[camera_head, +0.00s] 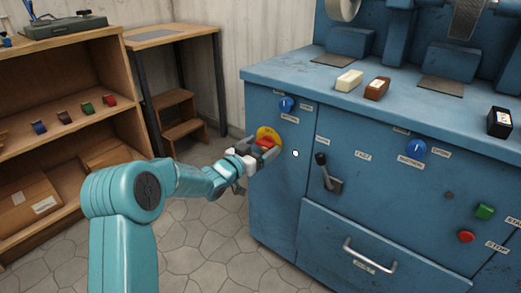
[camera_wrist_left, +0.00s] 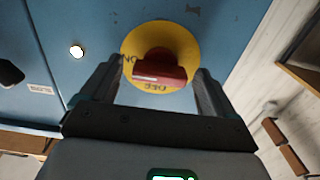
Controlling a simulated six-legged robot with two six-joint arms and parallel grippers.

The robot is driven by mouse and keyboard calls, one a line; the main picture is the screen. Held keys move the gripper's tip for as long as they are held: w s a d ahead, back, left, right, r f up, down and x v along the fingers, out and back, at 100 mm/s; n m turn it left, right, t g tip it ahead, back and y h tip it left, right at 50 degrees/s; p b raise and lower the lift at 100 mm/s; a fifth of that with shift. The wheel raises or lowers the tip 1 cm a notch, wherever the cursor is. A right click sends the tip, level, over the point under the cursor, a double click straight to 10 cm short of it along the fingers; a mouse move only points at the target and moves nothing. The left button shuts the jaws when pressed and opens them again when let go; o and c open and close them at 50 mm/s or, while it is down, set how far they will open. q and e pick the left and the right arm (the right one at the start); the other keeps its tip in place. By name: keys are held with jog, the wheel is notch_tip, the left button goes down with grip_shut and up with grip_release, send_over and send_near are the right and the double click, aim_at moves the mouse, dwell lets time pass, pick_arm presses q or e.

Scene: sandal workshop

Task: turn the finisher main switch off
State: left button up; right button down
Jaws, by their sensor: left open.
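The finisher main switch is a red handle on a round yellow plate (camera_head: 264,131) at the left of the blue cabinet's front. In the left wrist view, the red handle (camera_wrist_left: 158,75) lies crosswise over the yellow plate (camera_wrist_left: 160,32). Marks reading ON, at the left, and OFF, upside down below the handle, show on the plate. My left gripper (camera_head: 264,148) is open at the switch. In the left wrist view its fingers (camera_wrist_left: 157,73) stand on either side of the handle; I cannot tell whether they touch it. My right gripper is not in view.
The blue cabinet (camera_head: 350,230) also has a blue knob (camera_head: 287,104) above the switch, a black lever (camera_head: 323,170) to its right, and a green button (camera_head: 484,211) and red button (camera_head: 466,237) farther right. A wooden shelf (camera_head: 70,50) stands at left.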

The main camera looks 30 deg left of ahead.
pick_arm(q)
jog(key=c, duration=1.1)
jog(key=shift+o, duration=0.2)
jog(key=shift+r+n+p, duration=0.15)
jog(key=shift+n+p, duration=1.15)
jog(key=shift+n, duration=0.1)
jog(key=n+p, duration=0.1)
jog(key=n, duration=0.1)
jog(key=shift+n+p, duration=0.35)
jog(key=shift+n, duration=0.05)
jog(key=n+p, duration=0.3)
jog(key=n, duration=0.3)
jog(key=n+p, duration=0.2)
jog(key=n, duration=0.1)
jog(key=shift+n, duration=0.3)
jog(key=shift+n+p, duration=0.4)
jog(key=shift+n, duration=0.8)
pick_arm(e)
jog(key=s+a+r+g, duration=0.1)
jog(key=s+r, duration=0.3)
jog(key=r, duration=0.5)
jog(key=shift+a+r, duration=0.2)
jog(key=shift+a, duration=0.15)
pick_arm(q)
jog(key=shift+f+n, duration=0.2)
jog(key=shift+n, duration=0.1)
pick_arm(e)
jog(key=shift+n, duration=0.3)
